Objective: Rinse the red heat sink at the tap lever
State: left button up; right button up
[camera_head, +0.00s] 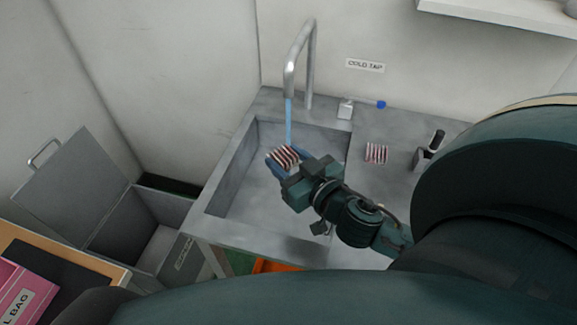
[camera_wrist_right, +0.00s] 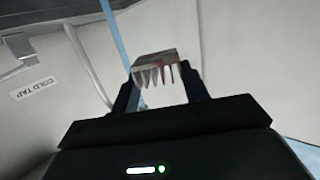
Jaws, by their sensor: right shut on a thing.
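The red heat sink (camera_head: 285,156), with red and pale fins, is held over the sink basin by my right gripper (camera_head: 284,162). In the right wrist view the heat sink (camera_wrist_right: 155,62) sits between the two fingers (camera_wrist_right: 160,90), fins visible. A blue water stream (camera_head: 289,120) runs from the tap spout (camera_head: 290,80) down to the heat sink in the head view. In the wrist view the stream (camera_wrist_right: 115,40) passes beside it; I cannot tell whether they touch. The tap lever (camera_head: 366,102), with a blue end, stands right of the spout. My left gripper is not in view.
A second red-and-white finned block (camera_head: 376,153) lies on the counter right of the basin (camera_head: 245,195), near a black-handled fixture (camera_head: 432,148). An open grey bin (camera_head: 150,235) stands left of the sink. A pink bag (camera_head: 22,290) lies at bottom left.

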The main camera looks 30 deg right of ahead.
jog(key=w+d+f, duration=0.1)
jog(key=w+d, duration=0.2)
jog(key=w, duration=0.3)
jog(key=shift+d+f, duration=0.2)
jog(key=shift+d, duration=0.15)
jog(key=shift+d, duration=0.15)
dwell(0.5)
jog(key=shift+s+d, duration=0.25)
jog(key=shift+d, duration=0.15)
jog(key=shift+a, duration=0.1)
jog(key=shift+w+a, duration=0.3)
jog(key=shift+a, duration=0.15)
jog(key=shift+d, duration=0.15)
jog(key=shift+s+d+p, duration=0.3)
jog(key=shift+d, duration=0.05)
